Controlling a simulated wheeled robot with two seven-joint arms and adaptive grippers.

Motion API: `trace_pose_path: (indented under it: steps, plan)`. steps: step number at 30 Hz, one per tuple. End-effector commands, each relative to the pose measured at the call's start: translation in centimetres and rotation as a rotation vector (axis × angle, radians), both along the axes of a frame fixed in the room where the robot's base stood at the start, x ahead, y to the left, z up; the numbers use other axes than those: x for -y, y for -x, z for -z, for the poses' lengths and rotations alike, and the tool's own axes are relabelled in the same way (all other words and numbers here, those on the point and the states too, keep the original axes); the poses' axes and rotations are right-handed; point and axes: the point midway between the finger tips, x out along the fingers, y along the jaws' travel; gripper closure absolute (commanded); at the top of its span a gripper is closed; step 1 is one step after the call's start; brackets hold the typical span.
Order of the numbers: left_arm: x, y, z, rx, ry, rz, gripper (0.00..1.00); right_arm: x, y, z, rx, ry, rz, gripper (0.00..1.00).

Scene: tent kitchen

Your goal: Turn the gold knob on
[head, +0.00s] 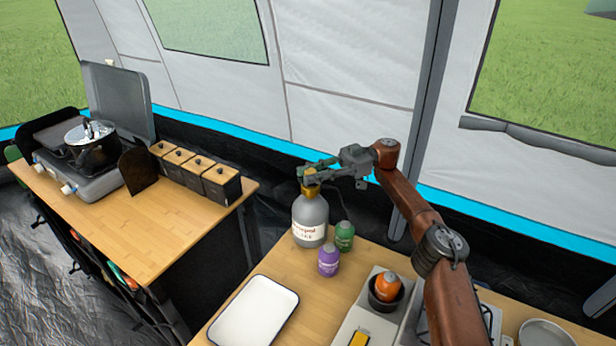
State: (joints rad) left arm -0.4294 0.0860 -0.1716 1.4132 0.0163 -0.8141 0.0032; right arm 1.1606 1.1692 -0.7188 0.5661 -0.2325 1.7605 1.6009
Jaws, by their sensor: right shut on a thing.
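The gold knob (309,189) sits on top of a grey gas bottle (311,215) with a white label, standing upright at the back left of the right-hand wooden table. My right gripper (311,174) is at the top of the bottle, its fingers shut around the knob and partly hiding it. My right arm comes in from the lower right. My left gripper is not in view.
A green bottle (344,235) and a purple bottle (328,261) stand close to the gas bottle. A white tray (256,312) lies in front. Another table (140,235) at left holds a stove, a pot (91,146) and several canisters (221,183).

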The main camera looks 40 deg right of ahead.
Motion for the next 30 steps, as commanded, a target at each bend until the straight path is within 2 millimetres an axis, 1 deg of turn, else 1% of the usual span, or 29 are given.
trace_pose_path:
  steps: [1, 7, 17, 18, 25, 30]
  plan:
    - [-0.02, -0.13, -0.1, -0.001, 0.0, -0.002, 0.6, -0.15, -0.06, 0.42, -0.006, 0.003, -0.006, 1.0]
    - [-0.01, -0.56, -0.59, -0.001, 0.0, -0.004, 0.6, -0.17, 0.0, 0.33, -0.006, 0.003, -0.011, 1.0]
    - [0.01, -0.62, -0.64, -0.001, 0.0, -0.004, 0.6, -0.18, 0.02, 0.32, -0.007, 0.003, -0.012, 1.0]
    - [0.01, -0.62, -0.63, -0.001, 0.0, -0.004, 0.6, -0.18, 0.02, 0.32, -0.006, 0.003, -0.012, 0.74]
    - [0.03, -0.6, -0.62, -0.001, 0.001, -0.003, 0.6, -0.05, 0.05, 0.17, -0.003, 0.002, -0.009, 0.58]
    - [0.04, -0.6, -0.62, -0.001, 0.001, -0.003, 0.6, -0.01, 0.05, 0.11, -0.002, 0.001, -0.008, 0.57]
